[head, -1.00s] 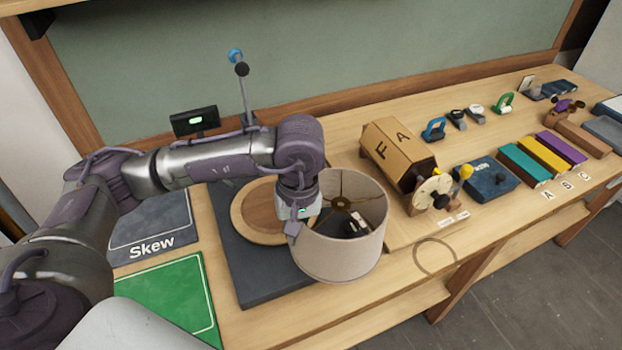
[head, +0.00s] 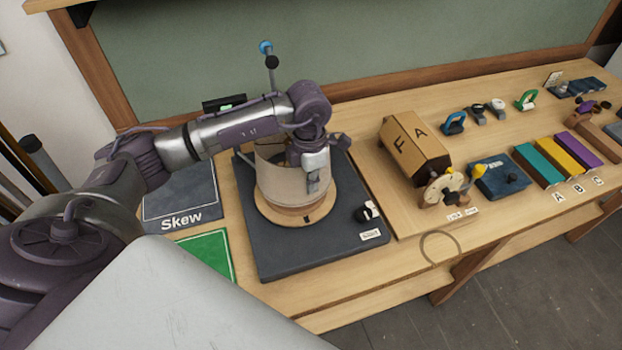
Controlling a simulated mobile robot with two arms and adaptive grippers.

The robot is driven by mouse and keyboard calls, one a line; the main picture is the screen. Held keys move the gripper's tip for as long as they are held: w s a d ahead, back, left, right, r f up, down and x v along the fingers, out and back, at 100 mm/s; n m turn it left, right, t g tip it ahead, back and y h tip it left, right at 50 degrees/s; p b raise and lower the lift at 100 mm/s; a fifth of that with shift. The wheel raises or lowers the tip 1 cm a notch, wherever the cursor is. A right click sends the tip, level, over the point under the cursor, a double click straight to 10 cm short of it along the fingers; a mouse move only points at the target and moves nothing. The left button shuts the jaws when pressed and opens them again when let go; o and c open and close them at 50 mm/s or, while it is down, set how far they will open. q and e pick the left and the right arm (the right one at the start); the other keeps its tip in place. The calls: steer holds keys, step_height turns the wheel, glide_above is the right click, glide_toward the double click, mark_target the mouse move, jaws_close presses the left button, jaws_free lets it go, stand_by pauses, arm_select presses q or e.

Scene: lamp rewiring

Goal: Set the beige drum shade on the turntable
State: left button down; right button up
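The beige drum shade (head: 279,188) is upright over the round wooden turntable (head: 288,216), which sits on a dark base plate. The shade's lower edge is at or very close to the disc; I cannot tell for sure that it bears its weight. My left gripper (head: 314,184) is at the right front part of the shade and appears shut on its wall. The wrist above it hides part of the shade's rim and inside. My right gripper is not in view.
A black-and-white knob (head: 367,211) is on the base plate (head: 300,262) at its right corner. A post with a blue top (head: 269,62) rises behind. A ring (head: 440,248) lies near the front edge.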

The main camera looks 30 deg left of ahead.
arm_select(q)
steer(key=shift+f+b, duration=0.4)
steer(key=shift+f, duration=0.55)
step_height(320, 180, down, 3)
steer(key=shift+r+b, duration=0.2)
steer(key=shift+b, duration=0.7)
steer(key=shift+f+b, duration=0.45)
steer(key=shift+b, duration=0.4)
steer(key=shift+f+b, duration=0.3)
steer(key=shift+b, duration=0.05)
steer(key=c, duration=0.8)
jaws_free()
steer(key=shift+o, duration=0.2)
steer(key=shift+r, duration=0.15)
